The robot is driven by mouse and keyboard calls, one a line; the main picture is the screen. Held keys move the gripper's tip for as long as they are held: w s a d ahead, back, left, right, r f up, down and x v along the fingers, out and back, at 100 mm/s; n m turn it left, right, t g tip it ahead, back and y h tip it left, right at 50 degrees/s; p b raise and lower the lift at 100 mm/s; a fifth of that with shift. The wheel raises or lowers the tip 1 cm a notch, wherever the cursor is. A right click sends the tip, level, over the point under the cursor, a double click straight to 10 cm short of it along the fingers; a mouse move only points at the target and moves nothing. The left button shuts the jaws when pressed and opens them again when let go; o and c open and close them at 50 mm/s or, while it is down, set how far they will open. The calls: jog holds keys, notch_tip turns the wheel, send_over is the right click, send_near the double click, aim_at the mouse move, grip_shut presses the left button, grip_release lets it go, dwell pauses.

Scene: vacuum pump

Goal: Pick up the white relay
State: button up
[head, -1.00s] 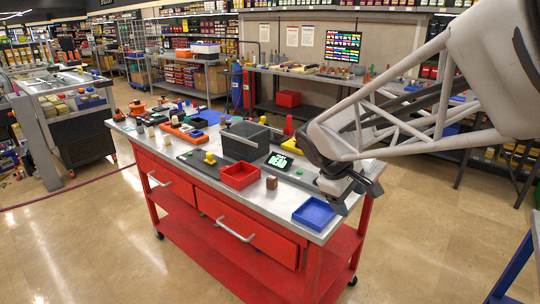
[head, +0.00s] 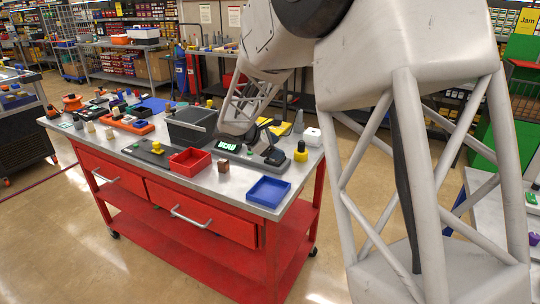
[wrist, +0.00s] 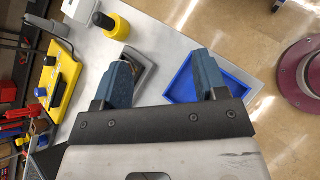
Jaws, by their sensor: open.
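A small white block (head: 312,137), which looks like the white relay, stands at the back right corner of the table top. A pale block at the top edge of the wrist view (wrist: 76,9) appears to be the same thing, partly cut off. It is beside a yellow piece with a black knob (wrist: 108,24). My gripper (wrist: 166,58) is open, its two blue fingers apart and holding nothing. It is over the table, with the white block beyond the left finger. In the head view my arm hides much of the gripper.
A grey-black part (wrist: 148,68) shows beside the left finger. A yellow device (wrist: 58,82), red bin (head: 190,161) and dark grey bin (head: 190,125) are also close.

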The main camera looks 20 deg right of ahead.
jog(key=w+f+n+t+h, duration=0.1)
jog(key=w+f+n, duration=0.1)
jog(key=w, duration=0.4)
jog(key=w+a+f+n+t+h, duration=0.1)
jog(key=w+f+n, duration=0.2)
jog(key=w+f, duration=0.2)
jog(key=shift+w+f+h, duration=0.25)
jog(key=shift+w+h, duration=0.05)
jog(key=shift+w, duration=0.4)
jog(key=shift+x, duration=1.3)
jog(key=shift+x, duration=2.55)
jog(key=shift+w+f, duration=0.1)
jog(key=shift+c, duration=0.2)
jog(key=c, duration=1)
jog(key=shift+c, duration=0.2)
